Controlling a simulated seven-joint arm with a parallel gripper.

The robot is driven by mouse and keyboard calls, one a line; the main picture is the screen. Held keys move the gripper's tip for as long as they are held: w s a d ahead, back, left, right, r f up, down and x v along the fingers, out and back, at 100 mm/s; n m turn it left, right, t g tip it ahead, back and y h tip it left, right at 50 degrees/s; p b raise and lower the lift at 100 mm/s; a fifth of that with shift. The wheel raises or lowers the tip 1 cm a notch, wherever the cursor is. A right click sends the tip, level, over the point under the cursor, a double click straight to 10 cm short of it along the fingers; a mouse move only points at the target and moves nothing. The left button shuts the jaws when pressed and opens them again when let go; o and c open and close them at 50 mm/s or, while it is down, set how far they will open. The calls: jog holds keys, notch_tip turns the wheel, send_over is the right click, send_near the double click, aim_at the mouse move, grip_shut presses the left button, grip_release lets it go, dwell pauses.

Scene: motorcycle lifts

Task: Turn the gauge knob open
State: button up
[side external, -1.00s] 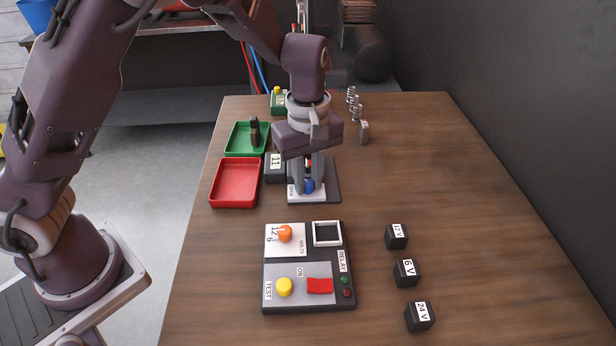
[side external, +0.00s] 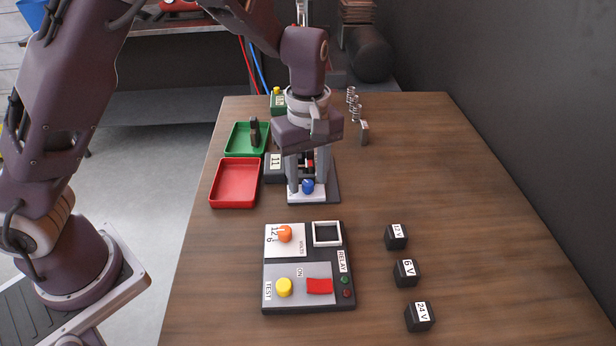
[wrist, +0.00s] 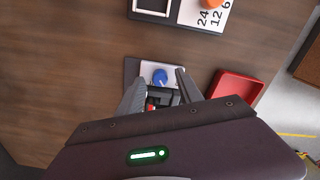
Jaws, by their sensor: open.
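The blue gauge knob (side external: 308,186) sits on a white plate at the near end of a dark-based unit (side external: 333,188). In the wrist view the knob (wrist: 160,77) shows just beyond and between my fingertips, with a pale line on it. My gripper (side external: 307,172) is open and points down over the unit, its fingertips apart on either side and a little above the knob. In the wrist view my gripper (wrist: 159,84) holds nothing. Part of the unit, with a red piece, is partly hidden between the fingers. I cannot tell the knob's exact angle.
A red tray (side external: 235,183) and a green tray (side external: 240,138) lie to the left. A relay panel (side external: 308,267) with an orange knob is in front. Black voltage blocks (side external: 406,272) stand at right. Springs (side external: 354,104) stand behind. The table's right side is mostly clear.

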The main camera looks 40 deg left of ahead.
aim_at(308, 184)
notch_tip(308, 184, up, 6)
jog(key=shift+r, duration=0.1)
jog(key=m, duration=0.4)
jog(key=shift+d+r+m, duration=0.1)
jog(key=shift+m, duration=0.2)
jog(key=shift+s+m, duration=0.1)
jog(key=shift+m, duration=0.5)
notch_tip(308, 184, down, 7)
jog(key=shift+f, duration=0.1)
grip_shut()
